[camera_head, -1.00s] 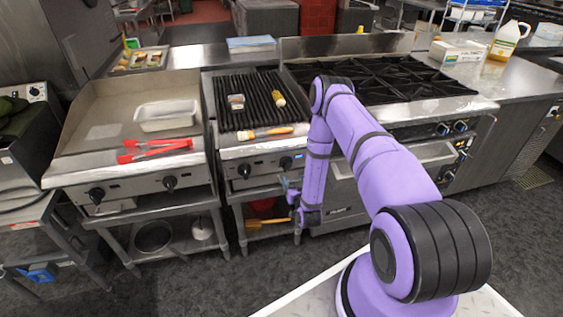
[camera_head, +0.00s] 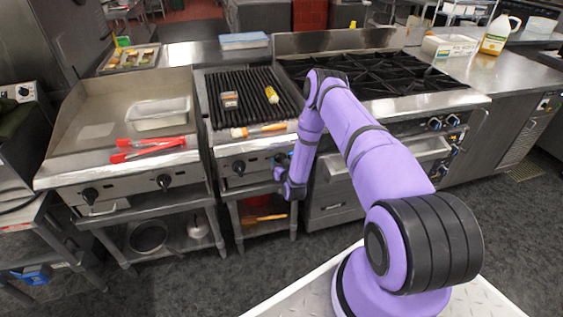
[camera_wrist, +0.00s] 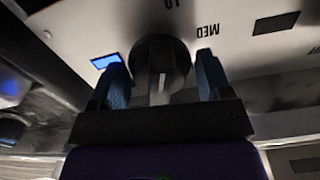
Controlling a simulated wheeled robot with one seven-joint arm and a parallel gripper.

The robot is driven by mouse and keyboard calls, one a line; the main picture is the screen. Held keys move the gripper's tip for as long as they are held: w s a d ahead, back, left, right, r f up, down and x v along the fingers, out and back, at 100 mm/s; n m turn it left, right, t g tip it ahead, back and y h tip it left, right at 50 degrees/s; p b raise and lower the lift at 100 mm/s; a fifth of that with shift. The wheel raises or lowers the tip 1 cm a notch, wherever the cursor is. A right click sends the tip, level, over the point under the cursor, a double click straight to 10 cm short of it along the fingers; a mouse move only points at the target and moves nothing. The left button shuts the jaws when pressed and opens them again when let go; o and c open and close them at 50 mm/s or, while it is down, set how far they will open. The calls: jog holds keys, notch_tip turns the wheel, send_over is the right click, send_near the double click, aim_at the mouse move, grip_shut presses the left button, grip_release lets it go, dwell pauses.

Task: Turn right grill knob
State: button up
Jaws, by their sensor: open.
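The grill (camera_head: 220,108) has a ribbed black grate and a steel front panel with two knobs. Its left knob (camera_head: 238,167) is dark and uncovered. The right knob is mostly hidden by my gripper (camera_head: 281,163) in the head view. In the wrist view a dark knob (camera_wrist: 160,67) with a light grey face stands between the two blue fingers of my gripper (camera_wrist: 162,82). The fingers are open, one on each side of the knob, with visible gaps. I cannot tell whether the knob is touched. Panel markings, including "MED", show beside it.
A griddle (camera_head: 85,130) with red tongs (camera_head: 150,145) and a metal pan (camera_head: 160,112) stands left of the grill. A burner range (camera_head: 395,107) stands to the right. A lower shelf is below the panel.

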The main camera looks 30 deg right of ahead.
jog(key=c, duration=0.6)
jog(key=shift+c, duration=0.2)
jog(key=shift+m, duration=0.3)
jog(key=m, duration=0.5)
jog(key=shift+d+m, duration=0.1)
jog(key=shift+m, duration=0.2)
jog(key=m, duration=0.5)
jog(key=shift+f, duration=0.1)
jog(key=shift+m, duration=0.4)
jog(key=o, duration=0.6)
